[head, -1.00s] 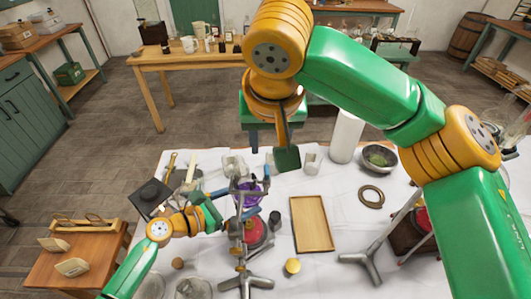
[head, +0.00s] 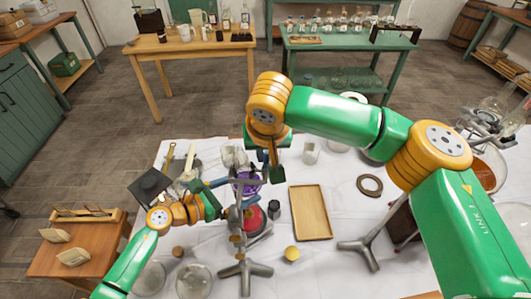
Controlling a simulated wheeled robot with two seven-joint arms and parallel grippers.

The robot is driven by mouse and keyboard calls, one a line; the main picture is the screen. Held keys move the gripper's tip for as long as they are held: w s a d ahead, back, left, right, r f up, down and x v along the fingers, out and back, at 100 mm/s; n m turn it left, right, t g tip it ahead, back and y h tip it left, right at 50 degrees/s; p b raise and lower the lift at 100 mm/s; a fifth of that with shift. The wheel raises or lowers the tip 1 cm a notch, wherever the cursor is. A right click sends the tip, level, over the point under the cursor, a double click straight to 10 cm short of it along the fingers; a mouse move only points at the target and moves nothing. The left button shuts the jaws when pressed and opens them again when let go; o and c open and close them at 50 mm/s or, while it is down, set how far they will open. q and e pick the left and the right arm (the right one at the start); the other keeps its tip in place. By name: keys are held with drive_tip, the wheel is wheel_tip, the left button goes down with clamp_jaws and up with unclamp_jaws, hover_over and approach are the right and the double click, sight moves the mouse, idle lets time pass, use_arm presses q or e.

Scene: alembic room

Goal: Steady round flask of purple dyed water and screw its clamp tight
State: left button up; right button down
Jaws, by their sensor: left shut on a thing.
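The round flask of purple dyed water (head: 248,187) is held in a metal clamp on a stand (head: 245,268) in the head view. Rods and the clamp cover part of it. My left gripper (head: 227,202) reaches in from the left and is shut at the flask's left side; its fingertips are partly hidden. My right gripper (head: 274,172) points down just right of the flask and clamp. Its dark fingers are seen edge-on, so their opening does not show. I cannot tell whether it touches the clamp screw.
A red-topped round object (head: 253,217) sits below the flask. A wooden tray (head: 311,213), a dark ring (head: 370,185), a yellow knob-like piece (head: 291,253) and another stand's base (head: 362,249) lie to the right. Glassware (head: 194,281) crowds the front left.

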use_arm(q)
drive_tip(key=shift+r, duration=0.15)
use_arm(e)
drive_tip(key=shift+a, duration=0.15)
use_arm(q)
drive_tip(key=shift+d, duration=0.1)
use_arm(e)
drive_tip(key=m+h, duration=0.1)
drive_tip(key=m, duration=0.1)
drive_tip(key=shift+m, duration=0.4)
use_arm(q)
drive_tip(key=shift+d, duration=0.1)
use_arm(e)
drive_tip(key=shift+a+r+m+h, duration=0.15)
drive_tip(key=shift+m+h, duration=0.35)
drive_tip(key=shift+m, duration=0.9)
use_arm(q)
drive_tip(key=shift+r, duration=0.1)
use_arm(e)
drive_tip(key=shift+g, duration=0.3)
drive_tip(key=c, duration=1.2)
unclamp_jaws()
use_arm(q)
drive_tip(key=shift+w+a, duration=0.15)
drive_tip(key=shift+a, duration=0.05)
use_arm(e)
drive_tip(key=o, duration=0.3)
drive_tip(key=shift+w+a, duration=0.15)
